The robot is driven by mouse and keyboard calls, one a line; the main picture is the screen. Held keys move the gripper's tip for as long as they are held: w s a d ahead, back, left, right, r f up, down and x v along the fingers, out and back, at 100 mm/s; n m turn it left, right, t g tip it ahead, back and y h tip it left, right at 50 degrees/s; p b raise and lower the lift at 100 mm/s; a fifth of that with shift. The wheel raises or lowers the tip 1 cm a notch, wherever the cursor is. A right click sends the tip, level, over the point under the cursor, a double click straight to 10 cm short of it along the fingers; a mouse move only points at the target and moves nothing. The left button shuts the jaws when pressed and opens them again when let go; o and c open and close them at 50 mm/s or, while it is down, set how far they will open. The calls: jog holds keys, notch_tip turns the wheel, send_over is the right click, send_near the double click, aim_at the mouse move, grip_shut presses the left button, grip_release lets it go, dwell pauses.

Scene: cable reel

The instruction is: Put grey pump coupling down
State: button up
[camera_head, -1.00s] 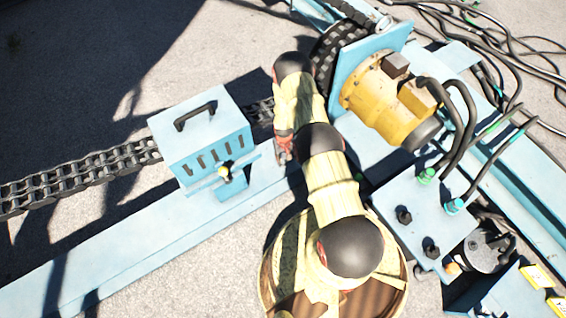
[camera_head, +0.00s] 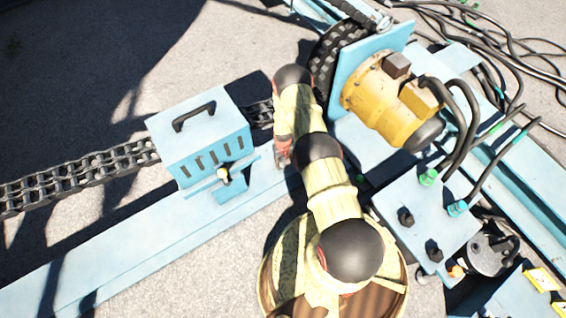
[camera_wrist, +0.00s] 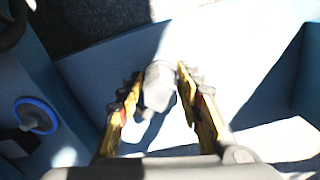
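The grey pump coupling (camera_wrist: 159,86) shows in the wrist view as a pale, blocky piece between the fingertips. My gripper (camera_wrist: 160,72) has a yellow finger against each side of it and appears closed on it. A pale blue, sunlit surface lies below the coupling; I cannot tell whether the coupling touches it. In the head view my gripper (camera_head: 283,153) is small and low over the blue frame beam (camera_head: 130,226), right of the blue box. The coupling cannot be made out there.
The blue box with a black handle (camera_head: 200,132) stands left of my gripper, with a heavy chain (camera_head: 85,175) running from it. A yellow motor (camera_head: 385,105) stands to the right. A blue block with hoses (camera_head: 425,220) is at lower right. A blue ring (camera_wrist: 36,115) shows in the wrist view.

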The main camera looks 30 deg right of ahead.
jog(key=shift+o, duration=1.2)
jog(key=shift+r, duration=0.1)
notch_tip(320, 180, up, 12)
jog(key=p, duration=0.4)
notch_tip(320, 180, up, 22)
jog(key=t, duration=0.1)
send_over(283, 161)
jog(key=w+a, duration=0.2)
jog(key=w, duration=0.4)
jog(key=s+a+r+n+t, duration=0.1)
jog(key=s+a+r, duration=0.15)
jog(key=r, duration=0.95)
jog(key=s+a+r+t, duration=0.1)
jog(key=a+r, duration=0.2)
jog(key=r, duration=0.9)
jog(key=s+a+r+n+t, duration=0.1)
jog(key=s+a+r, duration=0.2)
jog(key=s+r, duration=0.4)
jog(key=s+a+r, duration=0.2)
jog(key=s+r, duration=0.3)
jog(key=r, duration=0.5)
jog(key=s+a+r, duration=0.2)
jog(key=s, duration=0.6)
jog(key=s+a+r+t, duration=0.1)
jog(key=s+a+r, duration=0.1)
jog(key=s, duration=0.7)
jog(key=shift+s+r+n+t, duration=0.25)
jog(key=shift+r+n+t, duration=0.05)
jog(key=shift+r, duration=0.35)
